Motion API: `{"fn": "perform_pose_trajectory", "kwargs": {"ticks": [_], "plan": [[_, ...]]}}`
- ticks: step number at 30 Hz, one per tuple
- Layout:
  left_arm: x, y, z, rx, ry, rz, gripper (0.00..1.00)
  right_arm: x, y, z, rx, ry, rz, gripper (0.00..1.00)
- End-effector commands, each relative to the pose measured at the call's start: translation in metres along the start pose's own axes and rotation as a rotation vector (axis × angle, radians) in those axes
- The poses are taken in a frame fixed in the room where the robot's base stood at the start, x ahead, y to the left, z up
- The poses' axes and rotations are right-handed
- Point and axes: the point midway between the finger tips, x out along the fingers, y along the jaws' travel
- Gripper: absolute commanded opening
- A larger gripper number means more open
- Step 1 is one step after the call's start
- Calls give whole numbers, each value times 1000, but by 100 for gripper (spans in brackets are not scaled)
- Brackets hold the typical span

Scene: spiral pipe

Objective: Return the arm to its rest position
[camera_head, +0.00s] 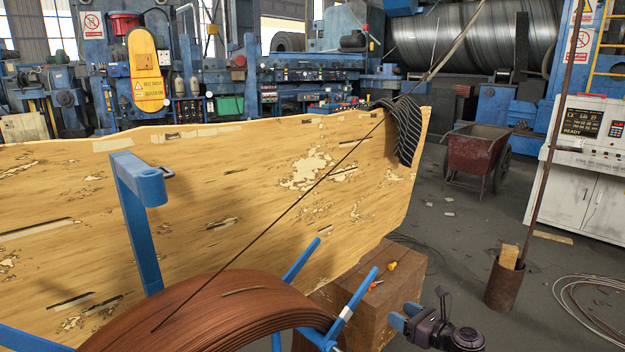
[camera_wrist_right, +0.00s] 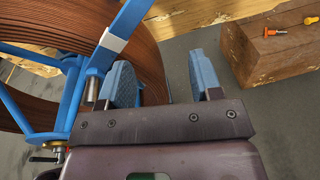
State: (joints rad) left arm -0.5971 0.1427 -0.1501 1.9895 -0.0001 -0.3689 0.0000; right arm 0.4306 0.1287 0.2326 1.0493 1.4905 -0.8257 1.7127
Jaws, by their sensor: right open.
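My right gripper (camera_head: 403,315) is at the lower right of the head view, beside the coil stand and in front of the wooden block. In the right wrist view the same gripper (camera_wrist_right: 160,72) has its two blue fingers apart, with nothing between them. The brown wire coil (camera_head: 215,312) sits on a blue stand (camera_head: 135,215) at the bottom of the head view. The coil (camera_wrist_right: 150,62) and a blue stand arm are close to the left finger in the wrist view; I cannot tell if they touch. My left gripper is not in view.
A tall worn wooden panel (camera_head: 240,185) stands behind the coil. A wooden block (camera_head: 400,285) bears orange- and yellow-handled tools. A rusty cart (camera_head: 475,152), a pipe with a rod (camera_head: 504,286), a white control cabinet (camera_head: 585,190) and loose wire are to the right. Floor between them is mostly clear.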

Motion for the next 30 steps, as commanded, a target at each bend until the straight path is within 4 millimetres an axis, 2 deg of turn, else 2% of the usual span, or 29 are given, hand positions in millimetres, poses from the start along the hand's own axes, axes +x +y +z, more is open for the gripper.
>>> {"fn": "perform_pose_trajectory", "kwargs": {"ticks": [3, 6, 14, 20, 24, 27, 30], "plan": [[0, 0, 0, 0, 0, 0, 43, 2, -4, 13, -356, 52, -44, 59], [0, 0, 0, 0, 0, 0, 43, -1, -6, 18, -667, 114, -80, 59], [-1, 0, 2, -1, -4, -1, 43, -31, -4, 11, -1492, 342, -129, 59], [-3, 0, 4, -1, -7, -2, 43, -74, 13, -6, -2142, 582, -92, 59], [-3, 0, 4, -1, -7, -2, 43, -115, 39, -21, -2573, 770, -9, 59], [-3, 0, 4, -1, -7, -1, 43, -143, 62, -33, -2791, 877, 67, 59], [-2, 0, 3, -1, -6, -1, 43, -171, 86, -46, -2937, 955, 146, 59]]}}
